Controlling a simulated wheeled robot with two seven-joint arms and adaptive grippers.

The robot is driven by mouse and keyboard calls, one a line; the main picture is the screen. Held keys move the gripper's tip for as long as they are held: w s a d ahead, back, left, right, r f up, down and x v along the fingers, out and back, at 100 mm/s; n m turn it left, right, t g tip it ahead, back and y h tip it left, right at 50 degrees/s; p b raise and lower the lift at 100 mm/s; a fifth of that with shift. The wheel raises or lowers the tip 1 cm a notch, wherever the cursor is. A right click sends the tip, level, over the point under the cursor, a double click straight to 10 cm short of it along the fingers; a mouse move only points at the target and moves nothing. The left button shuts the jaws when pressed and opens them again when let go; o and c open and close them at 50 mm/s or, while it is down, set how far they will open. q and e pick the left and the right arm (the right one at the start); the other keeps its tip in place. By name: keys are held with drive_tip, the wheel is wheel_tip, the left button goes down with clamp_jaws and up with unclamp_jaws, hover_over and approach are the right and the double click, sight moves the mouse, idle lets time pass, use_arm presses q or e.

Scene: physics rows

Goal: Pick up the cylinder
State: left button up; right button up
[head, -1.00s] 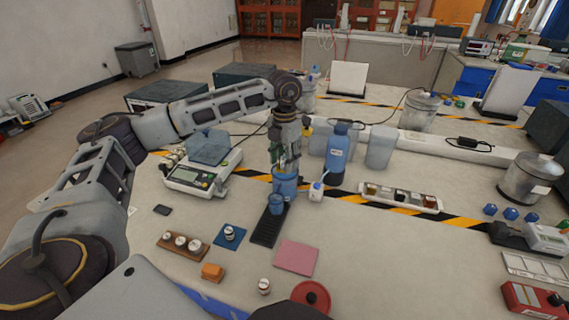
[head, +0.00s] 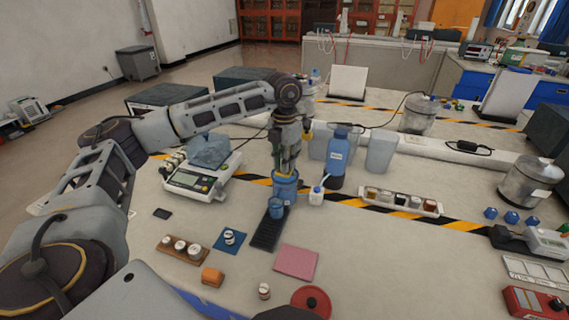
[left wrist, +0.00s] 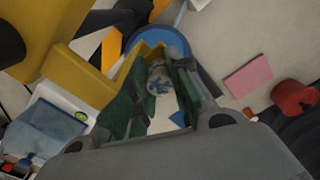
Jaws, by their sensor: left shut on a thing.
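My right gripper is not in view.
A balance (head: 190,182) is at left. A dark strip (head: 269,232) and a pink mat (head: 297,262) lie in front.

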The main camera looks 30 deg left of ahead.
use_arm(q)
drive_tip(key=shift+r, duration=0.4)
wheel_tip(320, 180, up, 7)
drive_tip(key=shift+p, duration=0.3)
wheel_tip(320, 180, up, 10)
drive_tip(key=p, duration=0.2)
drive_tip(key=shift+f, duration=0.2)
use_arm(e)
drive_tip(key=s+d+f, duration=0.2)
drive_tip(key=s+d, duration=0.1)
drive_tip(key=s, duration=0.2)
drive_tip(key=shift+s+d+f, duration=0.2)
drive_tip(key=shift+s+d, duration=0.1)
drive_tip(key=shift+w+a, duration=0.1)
